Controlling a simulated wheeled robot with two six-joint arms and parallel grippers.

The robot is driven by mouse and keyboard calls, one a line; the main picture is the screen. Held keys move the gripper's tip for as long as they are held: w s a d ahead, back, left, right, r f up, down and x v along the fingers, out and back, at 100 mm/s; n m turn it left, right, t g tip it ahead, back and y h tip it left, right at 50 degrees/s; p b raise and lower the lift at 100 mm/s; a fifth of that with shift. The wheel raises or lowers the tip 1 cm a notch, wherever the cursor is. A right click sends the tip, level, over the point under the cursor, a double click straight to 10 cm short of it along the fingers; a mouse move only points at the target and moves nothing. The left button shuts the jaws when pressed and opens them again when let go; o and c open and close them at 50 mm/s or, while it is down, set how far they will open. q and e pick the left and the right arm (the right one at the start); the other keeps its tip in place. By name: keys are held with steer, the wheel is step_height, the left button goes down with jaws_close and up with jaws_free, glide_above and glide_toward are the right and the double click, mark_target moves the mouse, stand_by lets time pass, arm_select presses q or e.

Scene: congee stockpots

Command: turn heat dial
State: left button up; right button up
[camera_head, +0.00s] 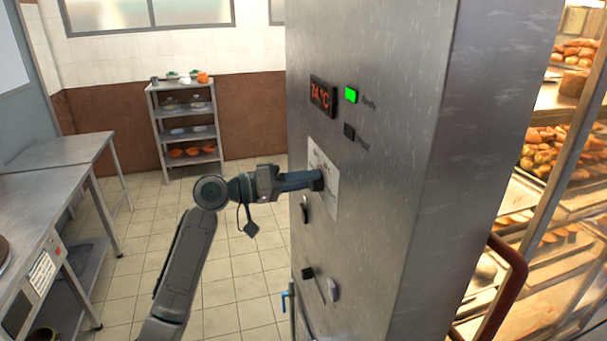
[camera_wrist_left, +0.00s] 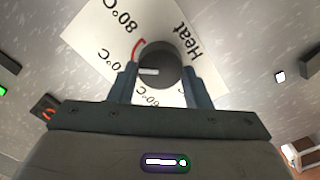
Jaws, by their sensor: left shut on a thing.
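The heat dial (camera_wrist_left: 158,62) is a dark round knob with a pale pointer mark, set on a white label plate (camera_wrist_left: 88,40) printed with "Heat", "80°C" and other temperatures. In the head view the label plate (camera_head: 325,180) is on the side of a tall metal cabinet. My left gripper (camera_head: 318,180) reaches the dial from the left and hides most of it there. In the left wrist view my left gripper (camera_wrist_left: 160,82) has one finger on each side of the dial and is shut on it. My right gripper is not in view.
The cabinet (camera_head: 400,200) has a red display (camera_head: 322,96) reading about 74 °C, a lit green light (camera_head: 351,95) and a dark light (camera_head: 349,132). Smaller knobs (camera_head: 334,290) sit below the dial. A red handle (camera_head: 510,275) curves out at right. Floor (camera_head: 150,240) at left is clear.

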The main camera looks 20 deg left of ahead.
arm_select(q)
steer(key=shift+n+p, duration=0.6)
steer(key=shift+n, duration=0.5)
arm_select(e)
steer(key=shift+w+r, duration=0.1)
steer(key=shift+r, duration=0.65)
arm_select(q)
steer(key=o, duration=1)
steer(key=shift+a, duration=0.1)
steer(key=shift+f, duration=0.1)
steer(key=shift+b+v, duration=2.4)
steer(key=shift+v, duration=2.95)
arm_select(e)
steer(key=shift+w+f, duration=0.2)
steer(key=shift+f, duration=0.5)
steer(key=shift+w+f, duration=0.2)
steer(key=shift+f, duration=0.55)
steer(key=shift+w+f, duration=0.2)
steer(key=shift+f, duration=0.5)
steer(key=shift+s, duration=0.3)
